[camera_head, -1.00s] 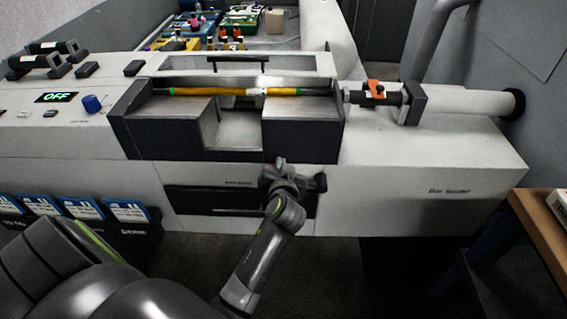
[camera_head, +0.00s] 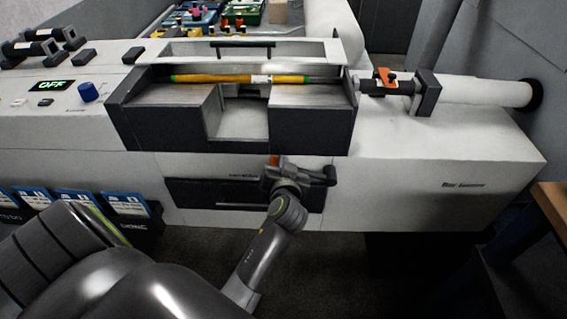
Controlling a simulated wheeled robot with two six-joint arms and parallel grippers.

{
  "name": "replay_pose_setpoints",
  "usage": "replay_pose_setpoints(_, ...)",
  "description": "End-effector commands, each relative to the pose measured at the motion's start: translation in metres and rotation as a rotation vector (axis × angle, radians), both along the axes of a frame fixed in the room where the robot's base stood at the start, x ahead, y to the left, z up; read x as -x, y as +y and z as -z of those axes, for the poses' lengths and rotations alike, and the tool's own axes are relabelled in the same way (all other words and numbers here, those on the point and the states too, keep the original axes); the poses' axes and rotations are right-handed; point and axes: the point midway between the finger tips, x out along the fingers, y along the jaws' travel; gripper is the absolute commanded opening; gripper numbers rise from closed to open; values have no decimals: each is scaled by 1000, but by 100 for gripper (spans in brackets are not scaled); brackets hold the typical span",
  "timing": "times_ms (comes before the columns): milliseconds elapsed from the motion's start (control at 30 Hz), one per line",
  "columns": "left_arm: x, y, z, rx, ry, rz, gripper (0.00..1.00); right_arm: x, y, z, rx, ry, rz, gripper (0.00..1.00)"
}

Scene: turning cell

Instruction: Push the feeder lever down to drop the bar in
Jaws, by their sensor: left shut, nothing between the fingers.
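The yellow bar (camera_head: 240,79) with green ends lies across the open trough (camera_head: 163,118) of the machine. My left gripper (camera_head: 277,176) is shut and empty in front of the machine's dark front panel (camera_head: 215,192). A small orange-red piece (camera_head: 274,160) shows just above the gripper, mostly hidden by it. It may be part of the feeder lever, but I cannot tell, nor whether the gripper touches it. A dark piece (camera_head: 328,175) juts out to the right of the gripper. My right gripper is not in view.
An orange clamp (camera_head: 385,76) sits by the white tube (camera_head: 485,91) at right. Blue-labelled boxes (camera_head: 125,203) stand at lower left. A wooden table edge (camera_head: 550,206) is at right.

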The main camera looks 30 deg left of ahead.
Motion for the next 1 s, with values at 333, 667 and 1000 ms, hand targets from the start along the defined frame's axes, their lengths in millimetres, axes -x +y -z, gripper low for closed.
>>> replay_pose_setpoints(333, 3, 5, 12, 55, -31, -1, 0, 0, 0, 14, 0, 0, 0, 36)
replay_pose_setpoints(667, 8, 13, 38, 171, -102, -1, 0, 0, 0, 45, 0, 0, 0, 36)
replay_pose_setpoints(1000, 13, 21, 82, 403, -242, -1, 0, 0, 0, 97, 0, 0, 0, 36)
